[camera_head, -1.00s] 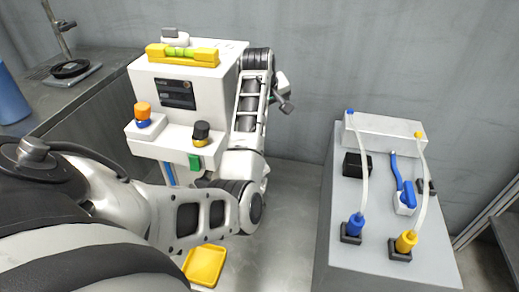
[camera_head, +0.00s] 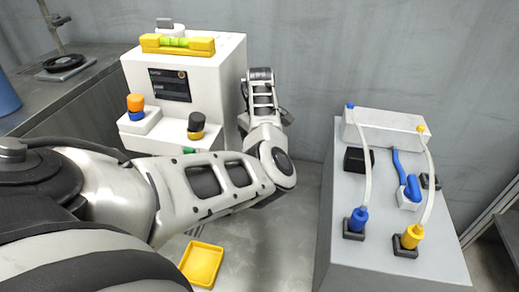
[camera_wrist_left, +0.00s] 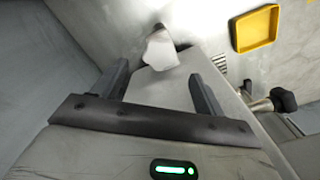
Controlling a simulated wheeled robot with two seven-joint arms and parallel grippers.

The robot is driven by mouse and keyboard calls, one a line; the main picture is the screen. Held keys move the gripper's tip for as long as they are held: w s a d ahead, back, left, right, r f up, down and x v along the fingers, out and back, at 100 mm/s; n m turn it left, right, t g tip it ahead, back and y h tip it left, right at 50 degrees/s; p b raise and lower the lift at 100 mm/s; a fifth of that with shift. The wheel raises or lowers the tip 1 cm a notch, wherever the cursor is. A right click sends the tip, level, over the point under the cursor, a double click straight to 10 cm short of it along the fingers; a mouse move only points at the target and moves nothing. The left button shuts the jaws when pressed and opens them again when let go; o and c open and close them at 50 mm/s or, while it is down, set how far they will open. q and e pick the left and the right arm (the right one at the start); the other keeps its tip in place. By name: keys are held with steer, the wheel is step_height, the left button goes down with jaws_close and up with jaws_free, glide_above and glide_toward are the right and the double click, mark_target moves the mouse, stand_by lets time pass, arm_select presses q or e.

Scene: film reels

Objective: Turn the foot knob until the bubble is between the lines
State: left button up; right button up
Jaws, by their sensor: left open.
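A yellow spirit level (camera_head: 200,46) with a green vial (camera_head: 174,42) lies on top of the white machine (camera_head: 215,75). The vial is too small to read the bubble against the lines. In the left wrist view a dark knob (camera_wrist_left: 284,98) on a metal stem shows at the right; I cannot tell whether it is the foot knob. My left gripper (camera_wrist_left: 158,70) is open and empty, its fingers apart, with the knob to the right of them. In the head view my left arm crosses in front of the machine and bends up along its right side. My right gripper is not seen.
A yellow tray (camera_head: 203,263) lies below my arm. An orange-topped knob (camera_head: 135,102) and a black-topped knob (camera_head: 196,121) stand on the machine's front ledge. A grey bench (camera_head: 335,250) with blue and yellow plugs stands at the right, with a gap before it.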

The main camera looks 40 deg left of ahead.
arm_select(q)
step_height(320, 180, down, 5)
steer(key=shift+f+b, duration=0.15)
steer(key=shift+b, duration=0.55)
steer(key=shift+f, duration=0.8)
steer(key=c, duration=1)
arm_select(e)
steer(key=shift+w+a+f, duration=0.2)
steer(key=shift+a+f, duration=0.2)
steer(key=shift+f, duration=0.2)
